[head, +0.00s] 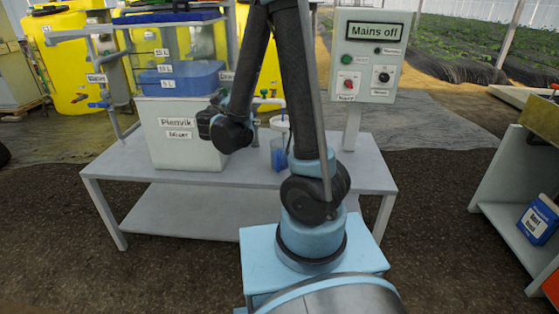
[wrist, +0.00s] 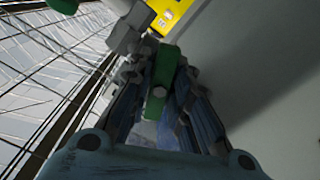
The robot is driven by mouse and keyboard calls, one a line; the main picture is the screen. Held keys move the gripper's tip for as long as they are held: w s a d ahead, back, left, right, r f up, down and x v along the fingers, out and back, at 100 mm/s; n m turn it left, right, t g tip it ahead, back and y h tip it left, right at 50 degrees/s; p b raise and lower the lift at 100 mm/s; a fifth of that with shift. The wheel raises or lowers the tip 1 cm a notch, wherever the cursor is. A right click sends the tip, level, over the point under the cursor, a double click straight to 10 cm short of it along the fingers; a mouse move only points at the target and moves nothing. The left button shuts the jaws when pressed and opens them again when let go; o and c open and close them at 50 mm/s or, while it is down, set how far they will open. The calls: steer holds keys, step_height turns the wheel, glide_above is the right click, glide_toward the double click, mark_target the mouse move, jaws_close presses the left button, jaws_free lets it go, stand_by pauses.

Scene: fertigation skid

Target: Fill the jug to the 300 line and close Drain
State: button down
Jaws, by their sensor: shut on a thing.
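The clear jug (head: 276,150) stands on the grey table below the tank's outlet, partly hidden by my arm. Blue liquid shows in its lower part; the 300 line is too small to read. A thin blue streak shows above the jug; I cannot tell if it is flowing liquid. The Drain label (head: 226,76) is partly covered by my arm. In the wrist view, my gripper (wrist: 158,95) is shut on a green valve handle (wrist: 161,75). In the head view, my arm hides the gripper's fingers and most of this handle.
The clear tank (head: 183,48) with blue liquid sits above a pale box (head: 180,135) on the table (head: 245,177). A control panel (head: 364,55) reading "Mains off" stands right of my arm. Yellow tanks (head: 65,60) stand behind. A shelf with a blue container (head: 538,220) is at right.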

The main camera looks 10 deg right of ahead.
steer(key=shift+a, duration=0.1)
steer(key=m, duration=0.6)
steer(key=c, duration=1.4)
jaws_free()
steer(key=shift+c, duration=0.2)
steer(key=v, duration=0.7)
